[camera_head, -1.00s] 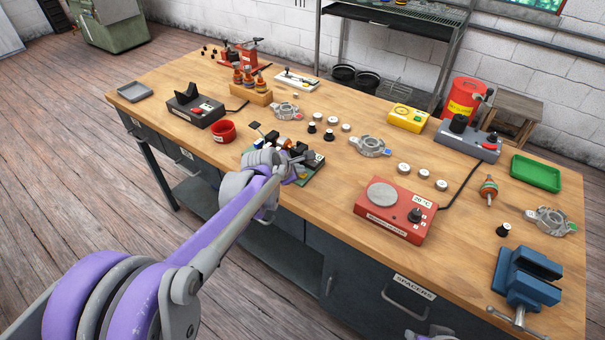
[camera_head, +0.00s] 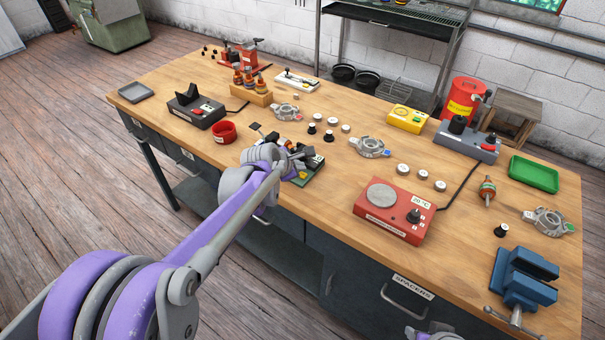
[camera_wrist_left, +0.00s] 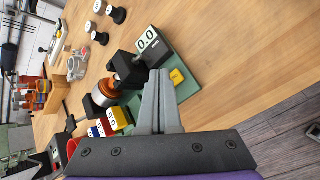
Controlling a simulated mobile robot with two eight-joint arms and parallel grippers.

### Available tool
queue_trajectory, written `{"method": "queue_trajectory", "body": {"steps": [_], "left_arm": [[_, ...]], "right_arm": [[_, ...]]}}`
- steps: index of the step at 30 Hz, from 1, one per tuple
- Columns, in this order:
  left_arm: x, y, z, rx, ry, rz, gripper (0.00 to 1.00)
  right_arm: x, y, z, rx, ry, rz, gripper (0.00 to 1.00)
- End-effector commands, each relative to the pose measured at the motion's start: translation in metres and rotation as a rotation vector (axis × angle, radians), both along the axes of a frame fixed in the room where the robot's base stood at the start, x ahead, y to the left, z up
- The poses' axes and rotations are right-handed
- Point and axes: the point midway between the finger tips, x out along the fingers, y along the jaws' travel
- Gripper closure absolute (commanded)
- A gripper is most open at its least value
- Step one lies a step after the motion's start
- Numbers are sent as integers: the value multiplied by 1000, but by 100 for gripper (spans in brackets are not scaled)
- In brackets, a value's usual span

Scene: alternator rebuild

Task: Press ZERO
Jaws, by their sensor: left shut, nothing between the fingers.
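A test device on a green base (camera_wrist_left: 184,86) stands near the front edge of the bench. In the left wrist view it carries a white display (camera_wrist_left: 147,39) reading 0.0, a yellow button (camera_wrist_left: 177,76) with lettering too small to read, and a rotor with a copper-coloured winding (camera_wrist_left: 103,95). Coloured blocks (camera_wrist_left: 105,124) sit at its other end. My left gripper (camera_wrist_left: 158,74) is shut and empty, its fingertips over the device, close to the yellow button. I cannot tell whether they touch anything. In the head view my left gripper (camera_head: 291,157) partly hides the device.
A red cup (camera_head: 223,132) stands left of the device, and a red heater box (camera_head: 395,212) to its right. Metal housings (camera_head: 370,146) and small knobs lie behind. A blue vise (camera_head: 522,279) is at the right. Bare wood lies between device and heater.

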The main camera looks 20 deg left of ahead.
Motion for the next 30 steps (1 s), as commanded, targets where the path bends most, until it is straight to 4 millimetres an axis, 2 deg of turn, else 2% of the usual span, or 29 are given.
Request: {"method": "queue_trajectory", "body": {"steps": [16, 30], "left_arm": [[1, 0, 49, 0, -2, 1, 100], [0, 0, 50, 0, 0, 0, 100]], "right_arm": [[10, 0, 34, 0, -18, 0, 55], [9, 0, 34, 0, -18, 0, 55]]}}
